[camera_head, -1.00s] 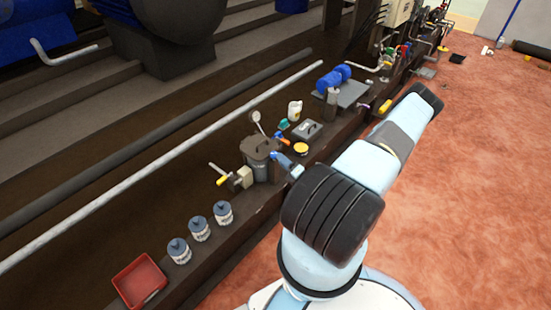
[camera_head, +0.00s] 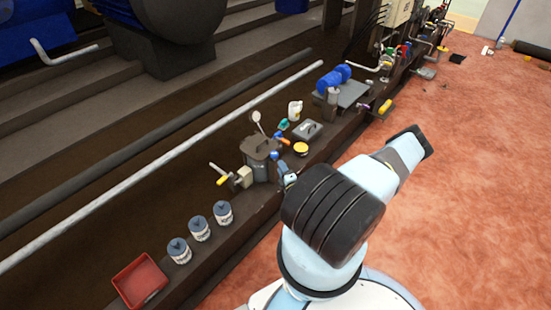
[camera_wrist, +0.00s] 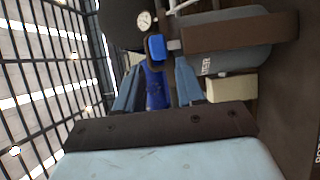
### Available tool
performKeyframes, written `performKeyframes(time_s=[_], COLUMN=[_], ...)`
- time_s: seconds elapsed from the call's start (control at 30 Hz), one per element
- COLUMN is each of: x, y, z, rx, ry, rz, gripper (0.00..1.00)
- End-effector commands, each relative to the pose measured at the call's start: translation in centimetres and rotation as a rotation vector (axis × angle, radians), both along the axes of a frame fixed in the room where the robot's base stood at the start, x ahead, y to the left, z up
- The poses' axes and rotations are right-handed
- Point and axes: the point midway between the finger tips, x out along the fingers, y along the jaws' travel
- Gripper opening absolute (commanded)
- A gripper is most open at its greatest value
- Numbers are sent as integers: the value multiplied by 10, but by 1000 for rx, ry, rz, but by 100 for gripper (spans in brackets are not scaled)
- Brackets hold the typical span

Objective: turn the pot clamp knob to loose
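The dark grey pot (camera_head: 262,170) stands on the bench with a dark lid on top. In the wrist view it lies sideways at the right (camera_wrist: 235,58), with a dark brown bar (camera_wrist: 240,32) across it. A blue knob (camera_wrist: 155,47) on a short grey stem sits at the end of that bar; it also shows beside the pot in the head view (camera_head: 275,156). My gripper (camera_wrist: 157,70) is open, its two pale blue fingers apart, with the knob just beyond the tips. I cannot tell its exact distance, and a blue shape shows between the fingers.
A cream block (camera_head: 244,177) with a yellow-ended handle stands left of the pot. Several lidded cans (camera_head: 199,228) and a red tray (camera_head: 140,281) are farther left. A yellow-topped jar (camera_head: 300,149) and a flat handled plate (camera_head: 307,130) are to the right.

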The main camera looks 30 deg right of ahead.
Motion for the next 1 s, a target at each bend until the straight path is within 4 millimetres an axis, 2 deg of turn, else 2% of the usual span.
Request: performKeyframes(time_s=[0.2, 0.43, 0.6, 0.9, 1.0], x=[38, 67, 76, 77, 77], y=[-5, -9, -11, -11, -11], z=[0, 0, 0, 0, 0], rx=[-3, -2, -2, -1, -1], ry=[-1, -1, 0, 0, 0], rz=[2, 2, 1, 1, 1], gripper=[38, 38, 38, 38, 29])
